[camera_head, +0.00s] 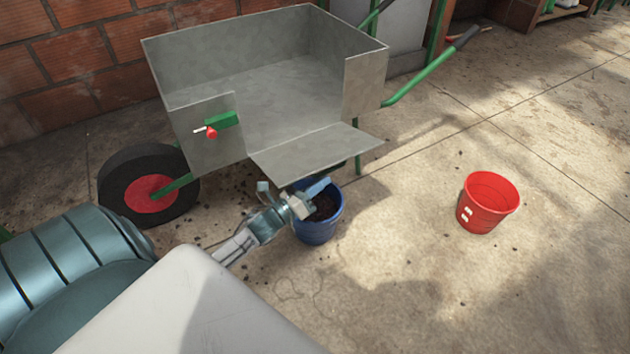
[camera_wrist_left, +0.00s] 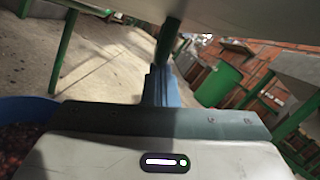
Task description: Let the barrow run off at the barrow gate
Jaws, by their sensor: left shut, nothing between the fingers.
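The grey metal barrow (camera_head: 250,100) stands by the brick wall with its inside looking empty. The barrow gate (camera_head: 315,152) in its near side hangs folded outward and down, sloping over a blue bucket (camera_head: 318,232). A green latch with a red knob (camera_head: 212,133) sits on the panel left of the opening. The bucket stands below the gate's edge and holds dark reddish stuff; its rim shows in the left wrist view (camera_wrist_left: 30,106). My left gripper (camera_head: 319,187) is shut and empty, just below the gate and over the bucket; its fingers show in the left wrist view (camera_wrist_left: 160,87). My right gripper is out of view.
A red bucket (camera_head: 487,202) stands on open concrete to the right. The barrow's wheel (camera_head: 150,186) is at left and its green handle (camera_head: 432,66) sticks out right. Dark bits are scattered on the floor. The left wrist view shows a green bin (camera_wrist_left: 218,82).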

